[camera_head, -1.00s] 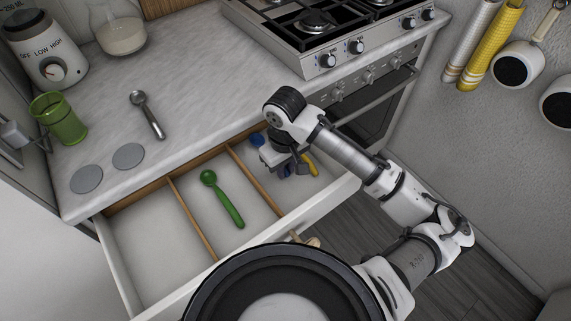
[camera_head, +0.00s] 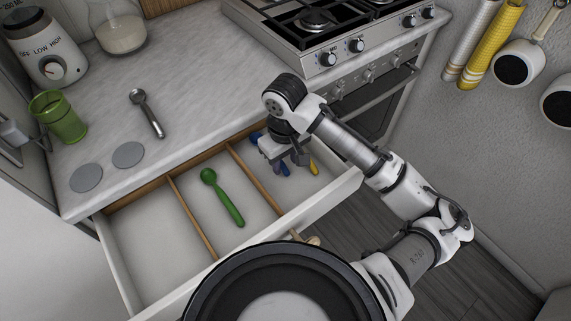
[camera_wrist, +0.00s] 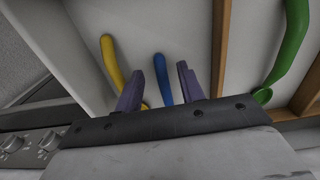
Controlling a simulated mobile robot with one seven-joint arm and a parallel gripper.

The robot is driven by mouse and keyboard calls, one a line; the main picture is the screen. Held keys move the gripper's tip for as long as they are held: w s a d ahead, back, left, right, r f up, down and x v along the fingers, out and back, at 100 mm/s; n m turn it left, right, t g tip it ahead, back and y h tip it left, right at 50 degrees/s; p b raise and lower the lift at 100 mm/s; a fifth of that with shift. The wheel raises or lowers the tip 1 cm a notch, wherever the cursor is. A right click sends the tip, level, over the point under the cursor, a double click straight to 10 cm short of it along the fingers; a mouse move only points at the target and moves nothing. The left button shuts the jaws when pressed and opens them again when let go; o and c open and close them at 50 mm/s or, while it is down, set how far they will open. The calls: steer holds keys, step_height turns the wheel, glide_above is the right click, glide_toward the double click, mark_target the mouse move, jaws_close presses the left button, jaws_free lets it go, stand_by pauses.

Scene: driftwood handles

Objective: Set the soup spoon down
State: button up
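A blue utensil lies in the right compartment of the open drawer; its head (camera_head: 256,139) and handle (camera_head: 284,169) show on either side of my gripper. In the wrist view its blue handle (camera_wrist: 162,78) lies between and beyond the fingers, with space on both sides. My gripper (camera_head: 293,163) is open, pointing down over that compartment, and it also shows in the wrist view (camera_wrist: 160,72). A yellow utensil (camera_head: 313,167) lies to the right of the blue one. A green spoon (camera_head: 222,198) lies in the middle compartment. I cannot tell which is the soup spoon.
A metal scoop (camera_head: 147,113), two grey discs (camera_head: 128,155), a green cup (camera_head: 58,117) and a blender (camera_head: 45,55) are on the counter (camera_head: 190,80). Wooden dividers (camera_head: 192,218) split the drawer (camera_head: 150,245); its left compartment is empty. The stove (camera_head: 335,45) stands behind.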

step_height(320, 180, up, 9)
steer(key=shift+r, duration=0.2)
